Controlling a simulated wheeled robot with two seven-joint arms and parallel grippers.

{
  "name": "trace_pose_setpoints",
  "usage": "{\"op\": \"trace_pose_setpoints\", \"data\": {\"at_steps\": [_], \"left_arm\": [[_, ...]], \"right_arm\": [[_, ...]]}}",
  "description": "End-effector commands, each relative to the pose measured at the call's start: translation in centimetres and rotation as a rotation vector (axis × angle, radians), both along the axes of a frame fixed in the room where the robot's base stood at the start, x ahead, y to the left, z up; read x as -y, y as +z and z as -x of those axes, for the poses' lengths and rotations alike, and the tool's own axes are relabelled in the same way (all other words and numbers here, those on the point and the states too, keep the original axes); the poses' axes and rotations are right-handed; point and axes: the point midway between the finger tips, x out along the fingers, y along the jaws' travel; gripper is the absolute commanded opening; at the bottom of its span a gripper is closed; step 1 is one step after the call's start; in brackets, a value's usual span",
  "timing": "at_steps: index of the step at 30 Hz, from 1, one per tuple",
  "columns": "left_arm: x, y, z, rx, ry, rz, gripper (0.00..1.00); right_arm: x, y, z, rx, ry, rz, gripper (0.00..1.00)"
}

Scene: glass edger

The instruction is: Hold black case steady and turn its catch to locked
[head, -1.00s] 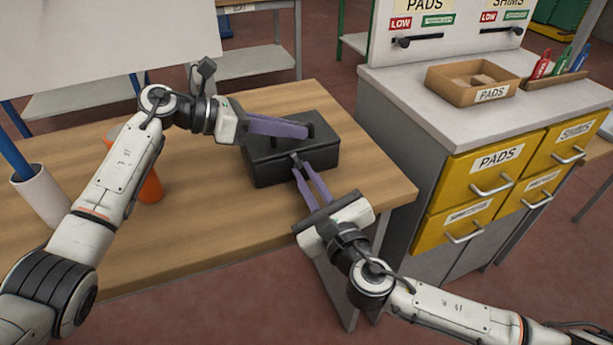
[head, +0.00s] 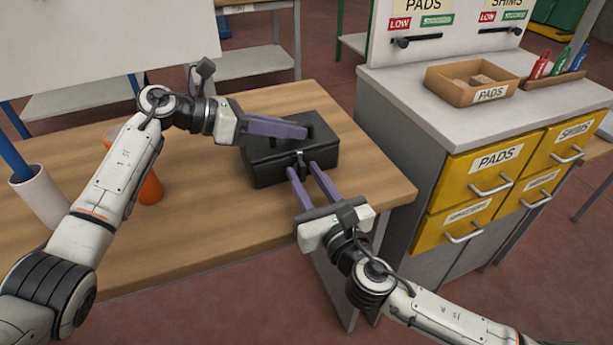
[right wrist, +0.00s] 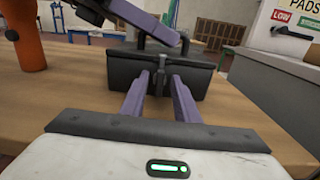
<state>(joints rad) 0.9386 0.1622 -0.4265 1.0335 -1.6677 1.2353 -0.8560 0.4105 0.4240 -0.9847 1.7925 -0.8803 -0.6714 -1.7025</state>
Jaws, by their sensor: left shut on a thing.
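The black case (head: 275,168) sits closed on the wooden table, its front towards me. Its small metal catch (head: 301,158) is at the middle of the front and stands upright in the right wrist view (right wrist: 160,80). My left gripper (head: 304,131) is shut on the case's top handle (right wrist: 142,38), with its purple fingers lying across the lid. My right gripper (head: 303,169) is open in front of the case. Its two fingers are apart, pointing at the catch, one on each side of it; I cannot tell whether the tips reach past it.
An orange object (head: 150,186) and a white cup (head: 40,193) stand to the left on the table (head: 210,235). A grey cabinet (head: 415,130) with yellow drawers stands close to the right, carrying a cardboard box (head: 450,88). The table's front edge is below my right gripper.

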Motion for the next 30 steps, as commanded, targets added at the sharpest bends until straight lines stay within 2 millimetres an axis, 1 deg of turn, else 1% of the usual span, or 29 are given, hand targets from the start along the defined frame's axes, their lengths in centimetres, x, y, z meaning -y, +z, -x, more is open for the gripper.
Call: {"op": "trace_pose_setpoints", "data": {"at_steps": [4, 7, 11, 15, 18, 21, 25, 30], "left_arm": [[0.0, -0.1, 0.1, -0.002, -0.002, 0.0, 0.0], [0.0, -0.1, 0.1, -0.002, -0.002, -0.001, 0.0], [0.0, -0.1, 0.1, -0.002, -0.002, -0.001, 0.0], [0.0, -0.1, 0.1, -0.002, -0.002, -0.001, 0.0], [0.0, -0.1, 0.1, -0.002, -0.002, -0.001, 0.0], [0.0, -0.1, 0.1, -0.002, -0.002, -0.001, 0.0], [0.0, -0.1, 0.1, -0.002, -0.002, -0.001, 0.0], [0.0, -0.1, 0.1, -0.002, -0.002, -0.001, 0.0]], "right_arm": [[0.2, -0.1, 0.4, -0.001, 0.001, 0.001, 0.28], [0.5, -0.2, 1.6, -0.003, 0.001, 0.002, 0.28], [1.4, -0.2, 4.1, -0.003, 0.002, 0.002, 0.28], [2.3, -0.2, 7.0, -0.005, 0.001, 0.002, 0.28], [2.9, -0.1, 8.8, -0.004, 0.001, 0.0, 0.28], [3.4, -0.2, 10.1, -0.003, 0.0, 0.001, 0.28], [3.7, -0.1, 11.1, -0.001, 0.0, 0.0, 0.28], [3.8, 0.0, 11.4, 0.0, 0.0, 0.0, 0.28]]}}
